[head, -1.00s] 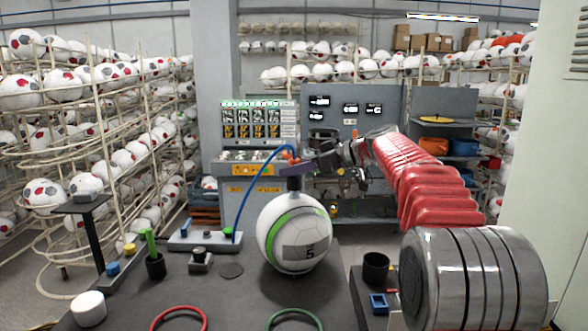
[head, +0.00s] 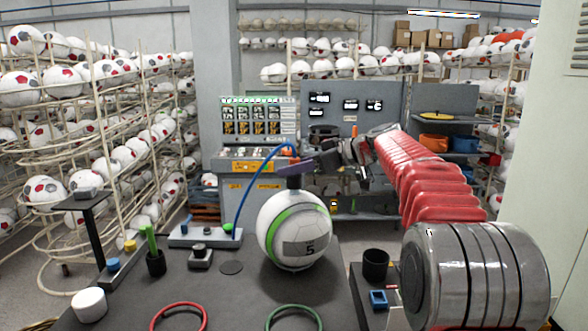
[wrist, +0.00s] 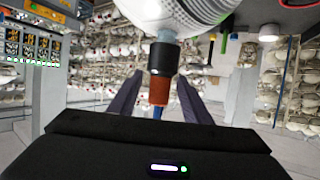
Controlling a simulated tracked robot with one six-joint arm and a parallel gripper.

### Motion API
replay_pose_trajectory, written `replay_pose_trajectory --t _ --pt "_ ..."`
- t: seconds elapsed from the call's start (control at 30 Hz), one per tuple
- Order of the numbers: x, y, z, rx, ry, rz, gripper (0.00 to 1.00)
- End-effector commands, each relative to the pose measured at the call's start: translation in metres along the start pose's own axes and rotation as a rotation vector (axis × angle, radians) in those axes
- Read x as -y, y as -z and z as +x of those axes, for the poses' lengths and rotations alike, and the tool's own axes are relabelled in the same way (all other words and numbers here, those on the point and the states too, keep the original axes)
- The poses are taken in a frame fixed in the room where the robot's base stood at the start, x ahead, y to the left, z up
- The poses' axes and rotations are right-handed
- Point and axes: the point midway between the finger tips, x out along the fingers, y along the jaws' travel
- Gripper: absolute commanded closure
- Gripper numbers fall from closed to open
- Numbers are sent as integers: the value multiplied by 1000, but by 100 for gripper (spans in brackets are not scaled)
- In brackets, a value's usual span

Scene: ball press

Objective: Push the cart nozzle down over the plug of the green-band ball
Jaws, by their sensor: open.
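The green-band ball (head: 294,230) sits on the dark table in the head view, its green stripe on the upper left and a "5" label facing me. The cart nozzle (head: 294,183), a dark cylinder with an orange upper part and a blue hose (head: 255,175), stands upright on top of the ball. In the wrist view, the nozzle (wrist: 163,60) meets the ball (wrist: 188,14). My gripper (wrist: 160,90) is open, with a purple finger on each side of the nozzle's orange part, apart from it. The plug is hidden under the nozzle.
A white-grey block with buttons (head: 205,238) stands behind left, near a black cup with green sticks (head: 156,262). A red ring (head: 178,318) and green ring (head: 294,317) lie in front. A black cup (head: 376,264) stands right. Ball racks line the left.

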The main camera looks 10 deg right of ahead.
Motion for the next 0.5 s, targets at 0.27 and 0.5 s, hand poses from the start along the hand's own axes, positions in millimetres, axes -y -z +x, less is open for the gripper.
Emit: replay_pose_trajectory --t 0.27,0.5 --pt "-1 1 -35 -1 -4 -1 56" --pt "-1 0 -77 -1 -4 0 56"
